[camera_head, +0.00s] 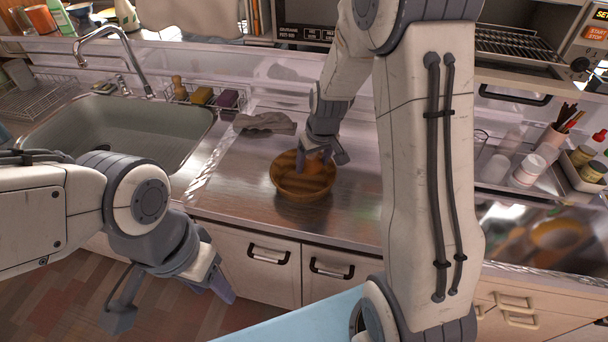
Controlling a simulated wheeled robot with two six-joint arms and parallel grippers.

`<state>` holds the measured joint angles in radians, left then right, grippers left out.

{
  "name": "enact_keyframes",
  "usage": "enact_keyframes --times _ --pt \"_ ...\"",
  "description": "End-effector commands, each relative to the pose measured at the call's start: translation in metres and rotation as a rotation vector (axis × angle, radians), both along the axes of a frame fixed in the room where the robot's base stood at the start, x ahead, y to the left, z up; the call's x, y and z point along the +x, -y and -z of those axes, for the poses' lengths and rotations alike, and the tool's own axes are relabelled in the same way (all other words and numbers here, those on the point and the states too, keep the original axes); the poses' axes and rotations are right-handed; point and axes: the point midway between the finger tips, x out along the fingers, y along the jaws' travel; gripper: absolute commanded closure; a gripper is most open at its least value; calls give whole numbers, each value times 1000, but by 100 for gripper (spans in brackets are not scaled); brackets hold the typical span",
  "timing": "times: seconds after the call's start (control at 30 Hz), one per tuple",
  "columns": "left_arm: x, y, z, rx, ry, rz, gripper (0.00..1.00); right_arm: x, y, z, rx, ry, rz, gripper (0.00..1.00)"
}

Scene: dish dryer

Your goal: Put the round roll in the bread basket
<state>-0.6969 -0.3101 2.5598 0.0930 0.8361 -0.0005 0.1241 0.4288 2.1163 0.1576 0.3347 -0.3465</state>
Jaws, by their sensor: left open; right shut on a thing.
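The bread basket (302,192), a round brown bowl, stands on the steel counter in the middle of the view. My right gripper (320,159) reaches down over the basket from above, its fingertips at the basket's upper right part. It is shut on the round roll (318,165), an orange-brown patch between the fingers that is mostly hidden and hard to tell from the basket. I cannot tell whether the roll touches the basket's bottom. My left gripper (171,304) is open and empty, low in front of the cabinets at the left.
A sink (110,130) with a tap is at the left. A grey cloth (265,123) lies behind the basket. Jars (528,170) and a utensil cup stand at the right. My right arm hides much of the counter right of the basket. The counter left of the basket is clear.

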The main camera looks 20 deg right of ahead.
Motion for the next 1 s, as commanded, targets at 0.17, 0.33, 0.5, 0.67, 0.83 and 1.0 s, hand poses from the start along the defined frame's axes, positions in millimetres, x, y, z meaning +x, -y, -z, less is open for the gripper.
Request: enact_keyframes --times 0.17,0.33,0.5,0.67,0.83,1.0 --pt "0 0 -4 0 0 0 50 8 -19 12 0 -1 -1 87" --pt "0 0 -3 0 0 0 50 8 -21 30 2 -4 4 87" --pt "0 0 -1 0 0 0 50 8 -21 52 0 -2 2 87" --pt "0 0 -1 1 -1 0 50 9 -21 54 0 2 2 87" --pt "0 0 0 0 0 0 50 9 -21 55 0 1 2 87" --pt "0 0 1 0 0 0 50 9 -21 56 0 1 2 0"
